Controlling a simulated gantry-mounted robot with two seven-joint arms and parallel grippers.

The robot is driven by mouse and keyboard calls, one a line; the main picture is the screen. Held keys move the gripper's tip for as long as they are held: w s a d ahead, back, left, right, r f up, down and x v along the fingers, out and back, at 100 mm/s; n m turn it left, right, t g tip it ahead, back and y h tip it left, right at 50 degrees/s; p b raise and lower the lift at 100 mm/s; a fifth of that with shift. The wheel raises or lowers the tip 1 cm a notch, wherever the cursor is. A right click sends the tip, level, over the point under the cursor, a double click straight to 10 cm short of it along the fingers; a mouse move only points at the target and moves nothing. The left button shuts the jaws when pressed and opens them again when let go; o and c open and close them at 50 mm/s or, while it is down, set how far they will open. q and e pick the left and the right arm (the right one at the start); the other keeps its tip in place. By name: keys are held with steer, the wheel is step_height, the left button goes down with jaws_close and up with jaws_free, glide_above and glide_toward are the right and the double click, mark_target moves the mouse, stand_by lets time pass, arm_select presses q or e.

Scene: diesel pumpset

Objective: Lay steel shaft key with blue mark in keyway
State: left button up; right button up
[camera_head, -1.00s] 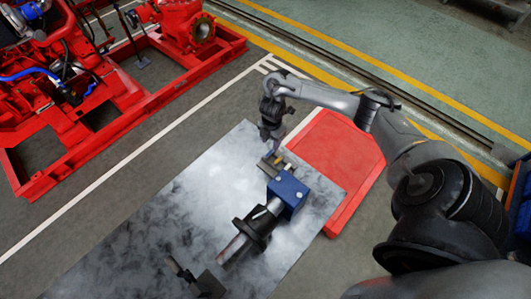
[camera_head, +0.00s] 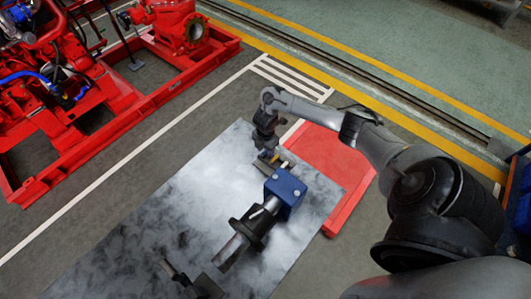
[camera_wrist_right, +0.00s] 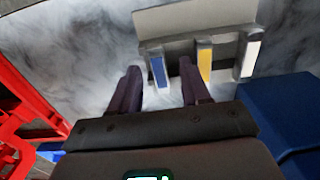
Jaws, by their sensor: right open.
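The steel key with the blue mark (camera_wrist_right: 158,72) stands in a grey holder (camera_wrist_right: 190,20) in the right wrist view. Keys with a yellow mark (camera_wrist_right: 205,65) and a white mark (camera_wrist_right: 249,58) stand to its right. My right gripper (camera_wrist_right: 158,68) is open, its two dark fingers on either side of the blue-marked key in the picture; I see no grip on it. In the head view the right gripper (camera_head: 266,154) is at the holder. The steel shaft (camera_head: 231,252) runs from a blue block (camera_head: 288,188) through a black collar (camera_head: 248,229). Its keyway is not clear. My left gripper is out of view.
The grey metal table (camera_head: 150,215) has free room left of the shaft. A dark fixture (camera_head: 202,286) stands at its front edge. A red platform (camera_head: 322,160) lies beyond its right side. The red pumpset frame (camera_head: 100,135) is at the upper left.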

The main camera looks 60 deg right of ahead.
jaws_close()
steer(key=shift+r, duration=0.15)
